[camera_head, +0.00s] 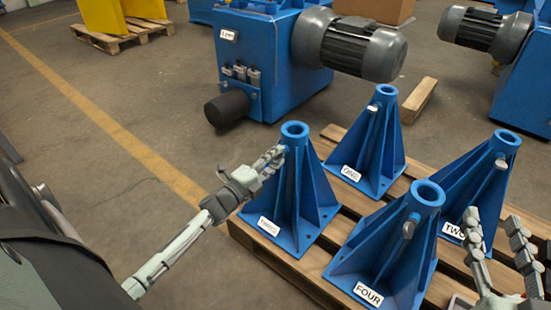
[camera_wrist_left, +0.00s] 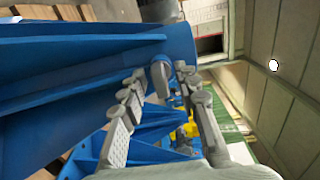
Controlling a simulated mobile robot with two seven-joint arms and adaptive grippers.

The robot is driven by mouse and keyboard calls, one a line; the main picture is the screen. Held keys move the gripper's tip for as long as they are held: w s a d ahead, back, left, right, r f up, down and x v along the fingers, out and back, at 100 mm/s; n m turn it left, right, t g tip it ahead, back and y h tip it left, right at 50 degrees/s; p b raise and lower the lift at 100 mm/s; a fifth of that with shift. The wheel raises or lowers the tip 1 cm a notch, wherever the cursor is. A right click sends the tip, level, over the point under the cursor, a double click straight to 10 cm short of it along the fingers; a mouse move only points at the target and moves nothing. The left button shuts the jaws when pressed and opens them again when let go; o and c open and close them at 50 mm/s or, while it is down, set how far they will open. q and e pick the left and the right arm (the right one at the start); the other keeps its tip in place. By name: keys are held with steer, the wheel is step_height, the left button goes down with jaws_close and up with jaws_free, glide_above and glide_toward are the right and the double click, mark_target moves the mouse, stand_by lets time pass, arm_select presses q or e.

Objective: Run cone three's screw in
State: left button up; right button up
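Cone three (camera_head: 297,205) is a blue ribbed cone with a round collar, at the left of the pallet, its label low on the front. My left gripper (camera_head: 277,153) is at its collar, where it largely hides the screw in the head view. In the left wrist view the grey screw (camera_wrist_left: 160,73) stands at the collar between the two fingers of the left gripper (camera_wrist_left: 160,72). Those fingers look apart, with a gap on each side of the screw. My right gripper (camera_head: 494,217) is open and empty at the lower right, beside cone four.
Cone one (camera_head: 372,140), cone two (camera_head: 478,180) and cone four (camera_head: 395,250) stand on the same wooden pallet (camera_head: 310,275), each with a screw at its collar. A blue machine with a motor (camera_head: 350,45) stands behind. The floor left of the pallet is clear.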

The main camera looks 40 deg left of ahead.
arm_select(q)
steer(key=shift+s, duration=0.4)
steer(key=s, duration=1.1)
steer(key=shift+a, duration=0.45)
steer(key=shift+s, duration=0.1)
